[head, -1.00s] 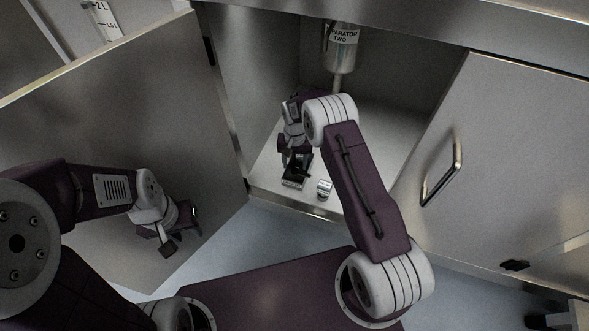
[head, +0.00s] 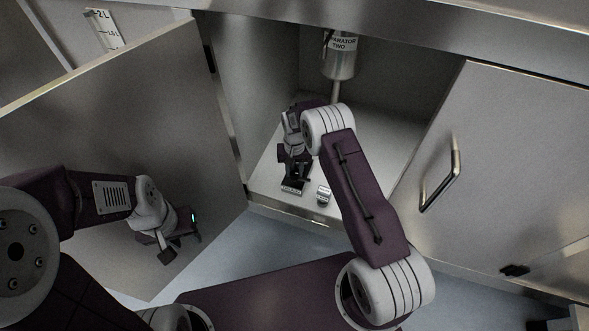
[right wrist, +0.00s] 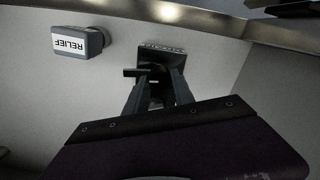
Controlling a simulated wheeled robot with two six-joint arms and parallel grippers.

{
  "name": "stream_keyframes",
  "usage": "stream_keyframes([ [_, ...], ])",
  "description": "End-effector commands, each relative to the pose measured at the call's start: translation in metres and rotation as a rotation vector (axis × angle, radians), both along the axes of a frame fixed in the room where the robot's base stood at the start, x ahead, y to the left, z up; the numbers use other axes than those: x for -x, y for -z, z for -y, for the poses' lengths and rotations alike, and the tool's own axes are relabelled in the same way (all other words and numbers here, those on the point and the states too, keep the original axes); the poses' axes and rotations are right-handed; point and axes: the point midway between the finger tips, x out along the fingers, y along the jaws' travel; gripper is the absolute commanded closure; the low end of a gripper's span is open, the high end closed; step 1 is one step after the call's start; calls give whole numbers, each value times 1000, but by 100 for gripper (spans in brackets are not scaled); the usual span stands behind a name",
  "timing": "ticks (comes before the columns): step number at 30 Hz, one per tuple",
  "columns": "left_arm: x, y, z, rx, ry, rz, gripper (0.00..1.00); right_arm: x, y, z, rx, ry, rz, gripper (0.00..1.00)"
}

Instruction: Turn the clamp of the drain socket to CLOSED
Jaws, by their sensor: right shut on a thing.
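My right gripper (right wrist: 157,88) is inside the open cabinet, low over its floor. In the right wrist view its two fingers are shut on a dark clamp part (right wrist: 155,74) of a small black fitting. The fitting has a black base plate (head: 292,187) with a lettered strip, too small to read, so I cannot confirm it is the drain socket. My gripper and arm partly hide the clamp in the head view, and its setting cannot be read. My left gripper (head: 182,248) is open and empty, in front of the left cabinet door.
A small metal piece (head: 323,195) labelled RELIEF in the right wrist view (right wrist: 78,43) stands beside the fitting. A vessel marked SEPARATOR TWO (head: 340,60) hangs above. The open left door (head: 120,150) and the right door (head: 500,170) flank the opening.

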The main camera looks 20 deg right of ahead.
Motion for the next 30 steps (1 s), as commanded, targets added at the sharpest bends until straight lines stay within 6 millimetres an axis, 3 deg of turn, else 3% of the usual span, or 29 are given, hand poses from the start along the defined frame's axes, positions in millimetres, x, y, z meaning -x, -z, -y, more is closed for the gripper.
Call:
stream_keyframes([
  [12, 0, -31, 0, 0, 0, 0, 64, 1, -3, 0, 0, -373, -2, 100],
  [30, 0, -49, 0, 0, 0, 0, 64, 0, -1, -1, 0, -942, 0, 100],
])
